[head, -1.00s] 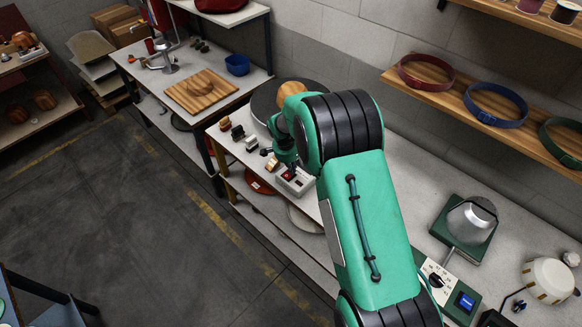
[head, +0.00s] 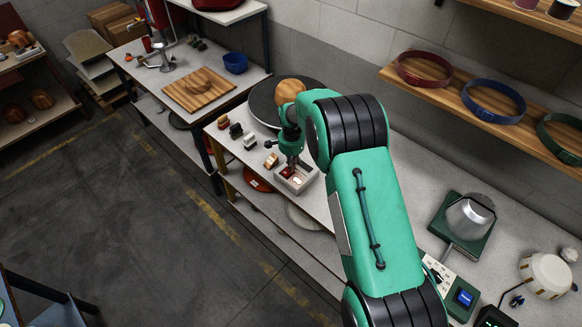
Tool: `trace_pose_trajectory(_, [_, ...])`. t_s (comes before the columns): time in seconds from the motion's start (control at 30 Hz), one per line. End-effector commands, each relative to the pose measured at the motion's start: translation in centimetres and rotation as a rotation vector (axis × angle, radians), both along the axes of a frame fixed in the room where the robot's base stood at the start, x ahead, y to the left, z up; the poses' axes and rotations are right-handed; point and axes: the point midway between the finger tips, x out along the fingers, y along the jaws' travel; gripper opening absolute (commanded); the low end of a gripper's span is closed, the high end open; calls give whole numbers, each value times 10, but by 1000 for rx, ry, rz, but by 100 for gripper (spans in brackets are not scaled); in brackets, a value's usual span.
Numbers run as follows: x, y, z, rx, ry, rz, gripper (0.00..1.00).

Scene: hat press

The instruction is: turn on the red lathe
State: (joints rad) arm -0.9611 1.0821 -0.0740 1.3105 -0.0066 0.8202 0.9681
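A grey switch box (head: 304,184) with a red rocker (head: 286,172) and a pale, bright spot beside it sits at the front edge of the workbench. My gripper (head: 291,163) points down at the box, directly over or touching the red rocker; contact cannot be made out. Its fingers are small and partly merged with the box, so their opening is unclear. Behind it is a round black disc (head: 262,104) with a wooden block (head: 289,90) on it, partly hidden by my arm. A red upright machine (head: 158,12) stands on the far table, cut off by the top edge. I cannot tell which is the lathe.
Small blocks (head: 236,131) line the bench left of the box. A green-based press (head: 466,240) and a control box with a blue button (head: 464,298) are at right. A wall shelf (head: 447,90) holds coloured hat bands. Open floor (head: 130,230) lies left.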

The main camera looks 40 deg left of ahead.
Motion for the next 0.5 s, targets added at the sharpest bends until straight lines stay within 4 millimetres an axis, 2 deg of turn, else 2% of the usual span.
trace_pose_trajectory(0.03, [-4,-2,-6,-7,6,0,0])
trace_pose_trajectory(0.5, [-18,-3,-6,-11,9,1,0])
